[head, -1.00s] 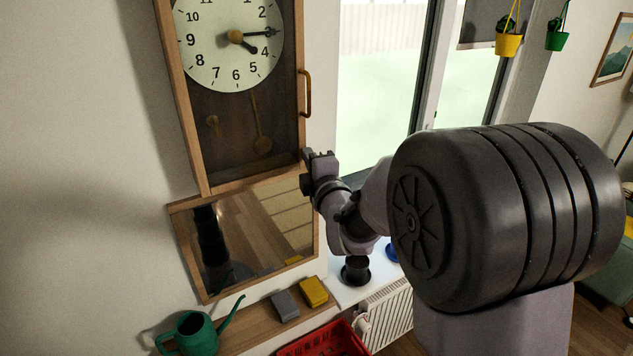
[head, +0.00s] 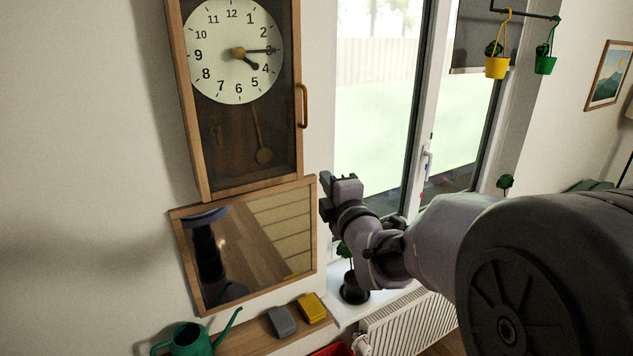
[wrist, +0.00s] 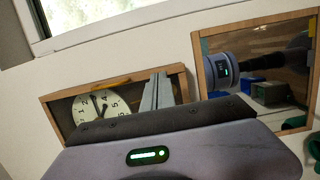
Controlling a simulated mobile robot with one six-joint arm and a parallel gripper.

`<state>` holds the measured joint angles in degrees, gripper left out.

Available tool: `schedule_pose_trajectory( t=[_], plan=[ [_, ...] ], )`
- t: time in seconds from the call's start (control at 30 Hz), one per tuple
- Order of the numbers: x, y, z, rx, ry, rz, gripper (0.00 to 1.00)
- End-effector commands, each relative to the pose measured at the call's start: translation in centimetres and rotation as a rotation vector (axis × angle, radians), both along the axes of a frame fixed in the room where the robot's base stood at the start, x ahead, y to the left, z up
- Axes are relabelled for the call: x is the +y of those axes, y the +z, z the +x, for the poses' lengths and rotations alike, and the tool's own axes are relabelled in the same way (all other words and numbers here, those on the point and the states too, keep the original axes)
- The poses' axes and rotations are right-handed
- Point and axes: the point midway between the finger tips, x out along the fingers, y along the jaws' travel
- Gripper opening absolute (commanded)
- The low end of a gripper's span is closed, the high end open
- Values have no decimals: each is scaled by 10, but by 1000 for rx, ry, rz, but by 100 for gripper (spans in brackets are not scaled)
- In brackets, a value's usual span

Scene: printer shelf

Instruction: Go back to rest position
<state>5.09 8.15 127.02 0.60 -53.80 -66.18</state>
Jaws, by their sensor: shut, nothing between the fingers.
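My gripper (head: 327,194) is in the middle of the head view, in front of the window's left edge and just right of the mirror. It is shut and empty, apart from everything around it. In the wrist view, my gripper's fingers (wrist: 157,90) stand up close together in front of the wall clock (wrist: 100,104). The clock (head: 236,52) hangs on the wall in the head view, its glass door closed, with an orange handle on its right side.
A framed mirror (head: 250,245) hangs below the clock. Under it a wooden shelf (head: 262,334) holds a green watering can (head: 190,340), a grey block (head: 281,321) and a yellow block (head: 312,307). A dark pot (head: 355,289) stands on the windowsill above the radiator (head: 408,322).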

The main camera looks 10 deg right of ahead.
Motion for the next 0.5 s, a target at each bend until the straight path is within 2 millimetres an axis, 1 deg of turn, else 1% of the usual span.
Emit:
schedule_pose_trajectory(
  t=[0.03,0.1,0.2,0.27,0.33,0.37,0.43,0.47,0.5],
  plan=[
    [-5,-2,-11,-1,-2,-2,0],
    [-9,-2,-26,-1,-1,-1,0],
    [-14,-2,-40,0,-1,-1,0],
    [-15,-2,-45,1,-2,3,0],
    [-18,-17,-52,32,-21,58,0],
    [-20,-30,-57,61,-39,113,0],
    [-27,-80,-79,170,-117,326,0],
    [-29,-108,-93,231,-164,450,0],
    [-29,-148,-115,316,-237,629,0]
  ],
)
